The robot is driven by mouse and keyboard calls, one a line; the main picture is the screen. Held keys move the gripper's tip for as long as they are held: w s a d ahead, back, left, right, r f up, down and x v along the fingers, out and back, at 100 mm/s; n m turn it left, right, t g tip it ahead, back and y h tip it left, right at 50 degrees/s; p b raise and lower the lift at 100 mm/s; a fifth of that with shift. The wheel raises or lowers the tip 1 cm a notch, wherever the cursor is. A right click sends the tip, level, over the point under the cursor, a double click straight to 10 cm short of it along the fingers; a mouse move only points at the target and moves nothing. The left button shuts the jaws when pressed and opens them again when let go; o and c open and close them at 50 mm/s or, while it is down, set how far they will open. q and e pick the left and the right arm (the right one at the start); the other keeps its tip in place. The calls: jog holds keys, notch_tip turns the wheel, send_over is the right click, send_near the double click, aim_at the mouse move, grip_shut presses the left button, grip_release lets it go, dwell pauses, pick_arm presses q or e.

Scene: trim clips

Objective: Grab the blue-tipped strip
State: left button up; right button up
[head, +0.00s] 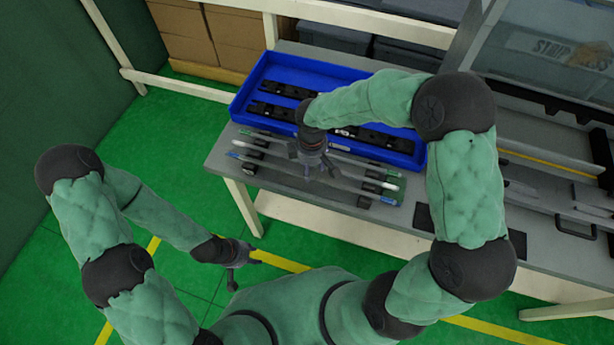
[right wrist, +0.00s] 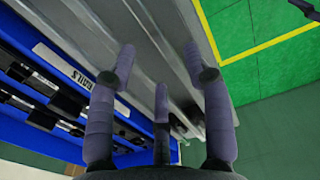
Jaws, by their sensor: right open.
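Several thin pale strips lie side by side on the grey table in front of the blue tray, resting on small black blocks. The nearest strip shows a small blue tip (head: 388,201) at its right end in the head view. My right gripper (head: 313,172) is over the middle of the strips, pointing down, and hides part of them. In the right wrist view its fingers (right wrist: 160,66) are spread and empty, with long grey strips (right wrist: 150,40) beyond them; no blue tip shows there. My left gripper (head: 246,272) is open and empty, low beside the table.
The blue tray (head: 240,105) behind the strips holds several black clip parts (head: 285,89). The grey table (head: 222,160) continues right to metal rails and a dark panel (head: 575,228). Cardboard boxes (head: 235,38) stand behind. Green floor is free at the left.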

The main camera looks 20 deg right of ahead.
notch_tip(320, 180, down, 4)
jog(key=shift+r, duration=0.2)
grip_shut()
jog(key=shift+r, duration=0.1)
